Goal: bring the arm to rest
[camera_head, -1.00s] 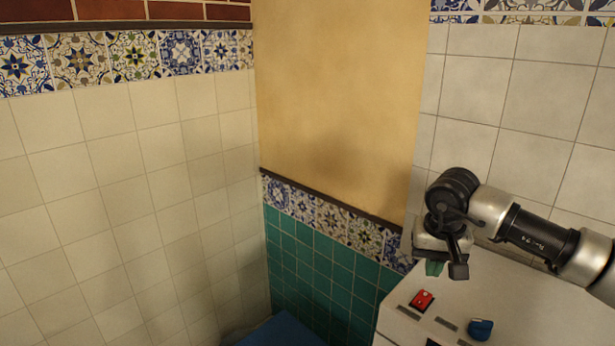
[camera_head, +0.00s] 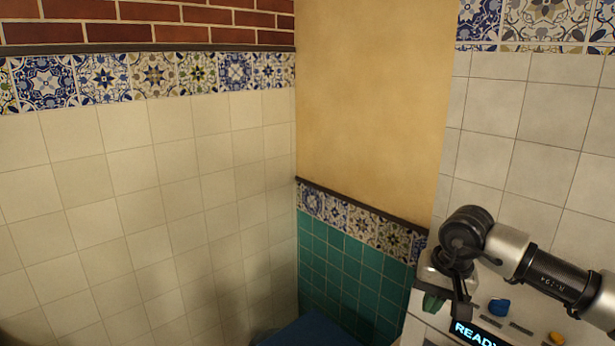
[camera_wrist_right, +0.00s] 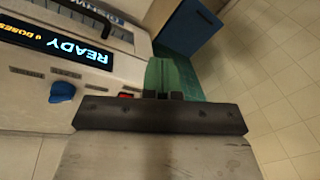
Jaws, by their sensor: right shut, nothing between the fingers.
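My right gripper (camera_head: 447,301) hangs at the end of my right arm at the right of the head view, in front of a white machine. In the right wrist view its green-tipped fingers (camera_wrist_right: 160,76) are together with nothing held between them. The gripper looks apart from the machine's panel, though it covers part of it in the head view. My left gripper is not in view.
A red button (camera_wrist_right: 126,96) shows in the wrist view. A blue bin-like object (camera_wrist_right: 188,32) stands beside it. Tiled walls (camera_head: 150,200) enclose the corner.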

